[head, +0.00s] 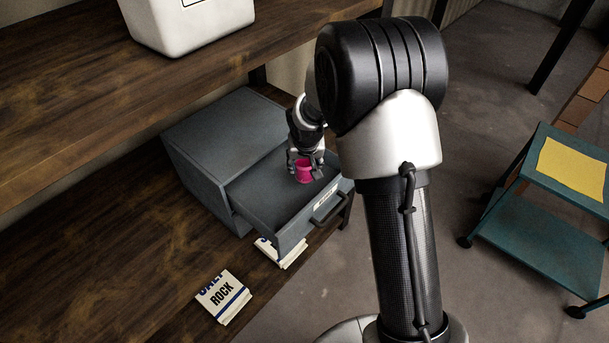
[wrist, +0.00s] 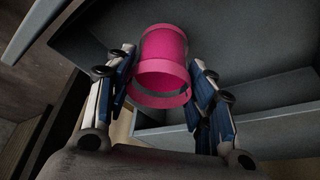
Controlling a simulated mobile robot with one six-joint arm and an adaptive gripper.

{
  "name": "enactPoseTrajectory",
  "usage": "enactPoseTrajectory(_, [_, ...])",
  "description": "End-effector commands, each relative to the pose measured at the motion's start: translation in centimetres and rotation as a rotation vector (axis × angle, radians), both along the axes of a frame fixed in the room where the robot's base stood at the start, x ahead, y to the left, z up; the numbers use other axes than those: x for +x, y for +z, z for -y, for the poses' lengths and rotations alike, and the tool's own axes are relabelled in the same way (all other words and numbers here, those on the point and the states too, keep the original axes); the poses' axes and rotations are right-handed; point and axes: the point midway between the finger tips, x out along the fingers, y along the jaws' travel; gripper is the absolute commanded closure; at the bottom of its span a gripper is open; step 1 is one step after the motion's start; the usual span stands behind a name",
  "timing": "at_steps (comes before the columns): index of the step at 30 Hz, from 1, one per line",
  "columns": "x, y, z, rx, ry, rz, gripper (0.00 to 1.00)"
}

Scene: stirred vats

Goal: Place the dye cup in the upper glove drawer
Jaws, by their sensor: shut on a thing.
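The dye cup (head: 303,172) is a small bright pink cup. My gripper (head: 304,168) is shut on it, over the pulled-out upper drawer (head: 252,196) of a grey cabinet (head: 204,148). In the wrist view the pink cup (wrist: 163,62) sits between the two fingers of my gripper (wrist: 163,82), with grey drawer walls around it. The drawer has a dark handle and a pale label on its front. I cannot tell whether the cup touches the drawer floor.
Rock salt packets lie on the wooden shelf, one (head: 222,297) at the front and one (head: 284,252) partly under the drawer. A white container (head: 184,22) stands on the upper shelf (head: 90,80). A teal cart (head: 545,225) with a yellow sheet (head: 574,168) stands at right.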

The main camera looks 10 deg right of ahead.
Motion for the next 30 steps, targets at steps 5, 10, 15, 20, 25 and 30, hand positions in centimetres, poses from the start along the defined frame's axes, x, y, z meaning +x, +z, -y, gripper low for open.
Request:
enactPoseTrajectory(5, [0.0, -1.2, 0.0, 0.0, 0.0, 0.001, 0.79])
enactPoseTrajectory(10, [0.0, -3.9, 0.0, 0.0, 0.001, -0.001, 0.79])
enactPoseTrajectory(15, [0.1, -4.8, 0.0, 0.001, 0.0, 0.002, 0.79])
enactPoseTrajectory(20, [0.0, -4.7, 0.0, 0.001, 0.0, 0.002, 0.79])
enactPoseTrajectory(25, [0.0, -5.1, 0.0, 0.0, 0.0, 0.0, 0.5])
enactPoseTrajectory(30, [0.0, -5.0, 0.0, 0.0, 0.0, 0.001, 0.39])
